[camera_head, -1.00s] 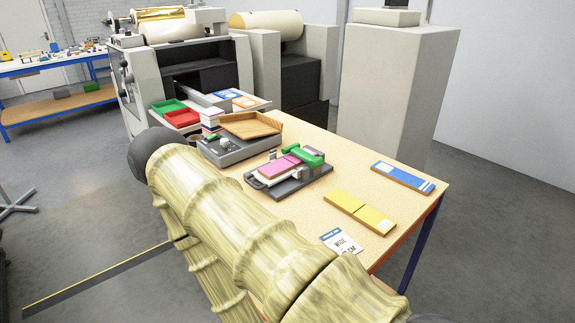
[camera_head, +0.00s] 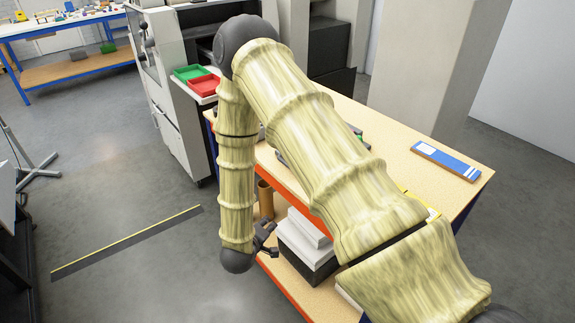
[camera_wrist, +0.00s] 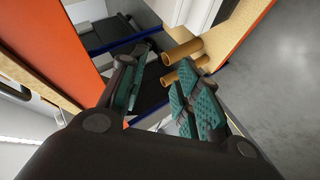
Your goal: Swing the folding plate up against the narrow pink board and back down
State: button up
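The folding plate and the narrow pink board are hidden behind my arm in the head view. Only a small green and dark bit of the tabletop device (camera_head: 359,134) shows past the arm's right edge. My gripper (camera_head: 267,238) hangs low on the near side of the workbench (camera_head: 400,145), below the tabletop, by the lower shelf. In the wrist view my gripper (camera_wrist: 162,95) has its two teal-padded fingers spread apart with nothing held between them.
A brown tube (camera_head: 266,199) and a white-topped stack (camera_head: 306,238) sit on the lower shelf near my gripper. Brown tubes (camera_wrist: 183,51) also show in the wrist view. A blue board (camera_head: 445,160) lies on the bench's right. The floor at left (camera_head: 120,200) is mostly clear.

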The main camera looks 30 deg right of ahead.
jog(key=w+d+r+m+g+h, duration=0.1)
jog(key=w+r+g+h, duration=0.15)
jog(key=r, duration=0.75)
jog(key=w+d+r+g+h, duration=0.2)
jog(key=r+g+h, duration=0.2)
jog(key=r, duration=0.5)
jog(key=p+x, duration=0.3)
jog(key=x, duration=0.7)
jog(key=shift+d+p, duration=0.1)
jog(key=shift+p, duration=0.25)
grip_shut()
